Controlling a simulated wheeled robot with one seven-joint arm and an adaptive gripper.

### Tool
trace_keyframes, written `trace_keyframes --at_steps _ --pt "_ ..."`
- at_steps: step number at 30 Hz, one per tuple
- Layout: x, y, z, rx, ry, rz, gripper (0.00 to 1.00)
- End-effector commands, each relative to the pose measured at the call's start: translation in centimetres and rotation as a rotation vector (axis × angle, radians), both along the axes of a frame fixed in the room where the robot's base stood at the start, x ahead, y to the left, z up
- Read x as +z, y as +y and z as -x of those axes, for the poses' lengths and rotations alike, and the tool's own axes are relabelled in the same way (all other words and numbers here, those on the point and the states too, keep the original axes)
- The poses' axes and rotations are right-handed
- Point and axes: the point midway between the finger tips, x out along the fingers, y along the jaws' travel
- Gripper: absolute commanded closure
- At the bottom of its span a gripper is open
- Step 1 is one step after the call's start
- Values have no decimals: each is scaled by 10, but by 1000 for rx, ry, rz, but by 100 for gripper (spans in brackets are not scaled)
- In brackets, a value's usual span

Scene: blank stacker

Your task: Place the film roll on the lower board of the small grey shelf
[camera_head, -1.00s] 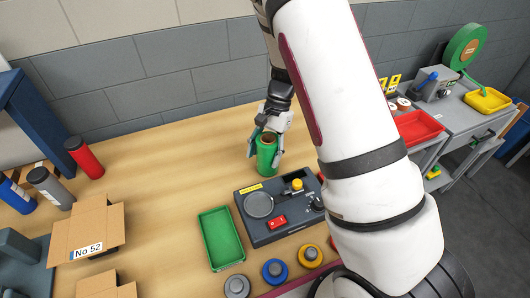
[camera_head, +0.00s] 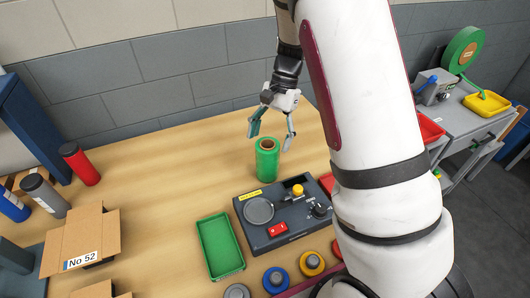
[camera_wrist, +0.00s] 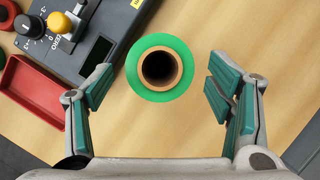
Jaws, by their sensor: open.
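The film roll (camera_head: 267,163) is a green cylinder with a brown core, standing upright on the wooden table. In the wrist view, the film roll (camera_wrist: 183,78) is seen from above, with its dark hollow core. My gripper (camera_head: 271,135) is open and empty just above the roll. In the wrist view its fingers (camera_wrist: 160,84) are spread to either side of the roll, with gaps on both sides. A grey bench unit with shelf boards (camera_head: 468,140) stands at the right, partly hidden by my arm. I cannot tell whether it is the small grey shelf.
A dark control box (camera_head: 283,228) with knobs stands in front of the roll, beside a green tray (camera_head: 220,246). A cardboard box (camera_head: 83,237) and red, grey and blue cylinders are at the left. The table left of the roll is clear.

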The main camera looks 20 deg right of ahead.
Motion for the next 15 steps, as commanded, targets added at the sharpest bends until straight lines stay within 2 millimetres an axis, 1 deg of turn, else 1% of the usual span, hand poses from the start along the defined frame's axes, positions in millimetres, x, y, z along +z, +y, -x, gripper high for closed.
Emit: trace_keyframes --at_steps 1,6,11,15 --pt "9 -4 -4 0 -6 1 26" --pt "34 -13 -9 0 -3 0 26" --pt "47 -17 -11 1 -1 1 26" --pt "59 -16 -7 17 -19 -4 26"
